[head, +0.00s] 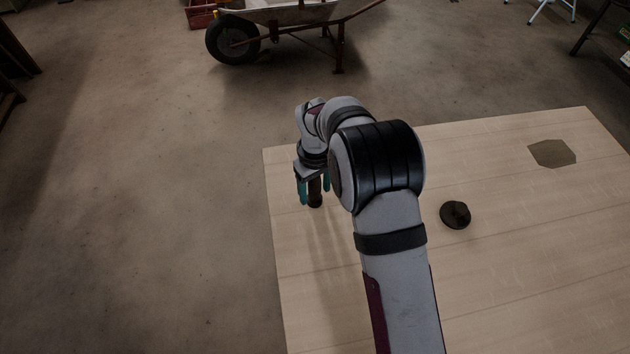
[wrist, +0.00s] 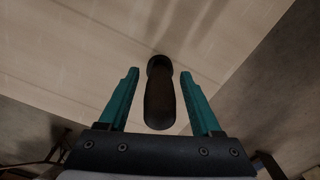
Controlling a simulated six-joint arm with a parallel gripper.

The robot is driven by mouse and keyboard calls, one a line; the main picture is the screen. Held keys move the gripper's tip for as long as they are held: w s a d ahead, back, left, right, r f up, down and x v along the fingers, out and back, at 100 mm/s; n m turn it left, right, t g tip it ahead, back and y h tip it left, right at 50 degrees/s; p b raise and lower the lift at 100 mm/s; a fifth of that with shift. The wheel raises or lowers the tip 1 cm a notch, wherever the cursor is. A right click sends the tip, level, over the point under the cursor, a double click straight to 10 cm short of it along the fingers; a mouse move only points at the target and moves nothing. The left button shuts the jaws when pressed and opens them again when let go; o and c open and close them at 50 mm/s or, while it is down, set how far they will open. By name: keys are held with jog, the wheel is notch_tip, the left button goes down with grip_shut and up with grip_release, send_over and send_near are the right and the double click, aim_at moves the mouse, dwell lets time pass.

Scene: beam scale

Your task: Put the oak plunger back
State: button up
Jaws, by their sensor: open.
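The plunger (head: 315,196), a dark brown rounded shaft, stands at the left part of the table. In the wrist view it shows as a dark elongated shape (wrist: 160,98), with a rounded end toward the top. My gripper (head: 314,190) is over it with teal fingers pointing down. Its fingers (wrist: 161,73) are open on either side of the plunger, with a visible gap on each side. A dark round piece with a raised knob (head: 455,214) sits on the table to the right of my arm; I cannot tell what it is for.
The pale wooden table (head: 520,270) has a flat grey-brown six-sided patch (head: 552,153) at its far right. The left table edge is close to the plunger. A wheelbarrow (head: 285,15) stands on the floor behind. Much of the table's right side is clear.

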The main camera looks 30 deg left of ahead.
notch_tip(320, 180, up, 12)
jog(key=shift+f, duration=0.2)
jog(key=shift+w+d+r, duration=0.1)
jog(key=shift+d+r, duration=0.1)
jog(key=shift+d, duration=0.1)
jog(key=s+d+r+m, duration=0.2)
jog(key=d+r+m, duration=0.2)
jog(key=d, duration=0.6)
jog(key=s+d+r+m, duration=0.2)
jog(key=d+r+m, duration=0.25)
jog(key=d, duration=0.45)
jog(key=s+d+f+m+y, duration=0.1)
jog(key=s+d+m, duration=0.9)
jog(key=s, duration=0.6)
jog(key=shift+s+d+f+y, duration=0.15)
jog(key=shift+d+f+y, duration=0.25)
jog(key=shift+d, duration=0.7)
